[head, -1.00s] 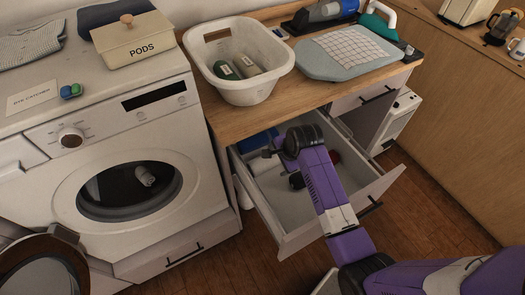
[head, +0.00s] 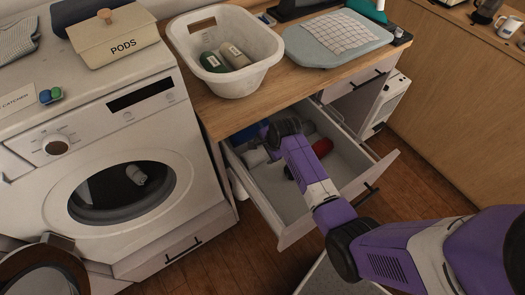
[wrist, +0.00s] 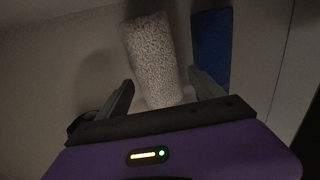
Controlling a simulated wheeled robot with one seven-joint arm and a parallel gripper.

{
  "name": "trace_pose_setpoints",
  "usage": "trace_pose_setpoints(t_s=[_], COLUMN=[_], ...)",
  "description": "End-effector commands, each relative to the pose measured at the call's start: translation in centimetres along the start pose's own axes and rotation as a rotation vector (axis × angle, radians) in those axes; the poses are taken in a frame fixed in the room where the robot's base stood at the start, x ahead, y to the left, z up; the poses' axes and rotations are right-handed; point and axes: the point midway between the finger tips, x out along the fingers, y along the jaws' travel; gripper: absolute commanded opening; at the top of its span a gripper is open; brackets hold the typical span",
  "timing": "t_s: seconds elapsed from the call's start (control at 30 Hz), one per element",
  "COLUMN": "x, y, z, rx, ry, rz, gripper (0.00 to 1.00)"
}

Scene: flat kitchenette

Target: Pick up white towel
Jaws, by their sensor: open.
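A rolled white towel (wrist: 152,55) with a nubbly texture lies in the open drawer (head: 296,236). In the wrist view its near end is between my gripper's two fingers (wrist: 164,88), with the rest extending beyond them. The fingers are spread, and I cannot tell whether either touches the towel. In the head view my arm reaches down into the drawer, and a pale part of the roll (head: 255,157) shows left of my wrist. My fingertips are hidden there.
A blue item (wrist: 211,45) lies right of the towel in the wrist view. A red item (head: 322,147) is in the drawer, right of my arm. The washing machine (head: 190,150) stands left. The counter (head: 225,120) above holds a white basket (head: 235,84).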

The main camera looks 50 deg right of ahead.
Motion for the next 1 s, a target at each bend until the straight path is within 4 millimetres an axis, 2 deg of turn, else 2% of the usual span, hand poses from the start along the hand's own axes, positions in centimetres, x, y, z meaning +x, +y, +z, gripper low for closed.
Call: trace_pose_setpoints(t_s=[0.1, 0.37, 0.47, 0.67, 1.0], x=[0.86, 1.05, 1.04, 1.03, 0.77], y=[0.01, 0.01, 0.01, 0.02, 0.06], z=[-0.03, -0.01, -0.01, 0.00, 0.00], rx=[0.000, 0.000, 0.000, 0.000, 0.000], ry=[0.000, 0.000, 0.000, 0.000, 0.000], rz=[0.000, -0.001, 0.000, 0.000, -0.001], gripper=[0.77, 0.77, 0.61, 0.23, 0.23])
